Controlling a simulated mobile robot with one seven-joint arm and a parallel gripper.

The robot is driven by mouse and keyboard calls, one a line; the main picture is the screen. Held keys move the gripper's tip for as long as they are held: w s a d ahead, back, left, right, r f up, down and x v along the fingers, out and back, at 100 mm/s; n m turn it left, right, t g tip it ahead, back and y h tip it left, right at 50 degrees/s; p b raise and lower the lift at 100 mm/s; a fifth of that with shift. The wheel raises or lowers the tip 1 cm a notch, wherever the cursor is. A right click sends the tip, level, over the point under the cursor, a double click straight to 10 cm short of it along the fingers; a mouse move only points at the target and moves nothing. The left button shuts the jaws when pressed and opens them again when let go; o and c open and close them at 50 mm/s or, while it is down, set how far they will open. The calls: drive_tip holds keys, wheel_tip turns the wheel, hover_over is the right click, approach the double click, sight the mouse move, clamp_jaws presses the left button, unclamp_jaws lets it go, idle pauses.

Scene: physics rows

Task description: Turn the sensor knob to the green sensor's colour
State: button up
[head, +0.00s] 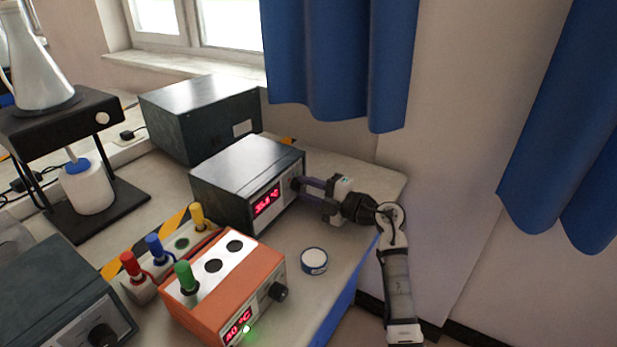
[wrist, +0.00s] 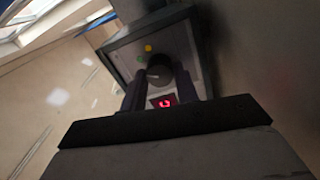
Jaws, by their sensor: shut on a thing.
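The dark sensor knob (wrist: 158,68) is on the front of a grey-black meter box (head: 236,172) with a red display (head: 266,201). My gripper (head: 300,185) is shut on this knob, with one finger on each side of it in the wrist view (wrist: 160,80). A yellow dot (wrist: 148,48) and a green dot (wrist: 140,59) show on the panel beside the knob. A faint light mark shows on the knob; its exact direction is hard to tell. The green sensor (head: 185,276) stands upright in the orange box (head: 207,318).
Red (head: 131,264), blue (head: 155,247) and yellow (head: 198,216) sensors stand behind the orange box. That box has its own black knob (head: 278,292). Another dark box (head: 200,118) stands behind the meter.

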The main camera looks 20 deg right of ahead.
drive_tip(key=shift+r+m+p, duration=0.1)
drive_tip(key=shift+m+p, duration=0.7)
drive_tip(key=shift+p, duration=0.15)
drive_tip(key=o, duration=1)
drive_tip(key=shift+c, duration=0.2)
drive_tip(key=b+v, duration=0.3)
drive_tip(key=v, duration=1.1)
drive_tip(key=shift+w, duration=0.1)
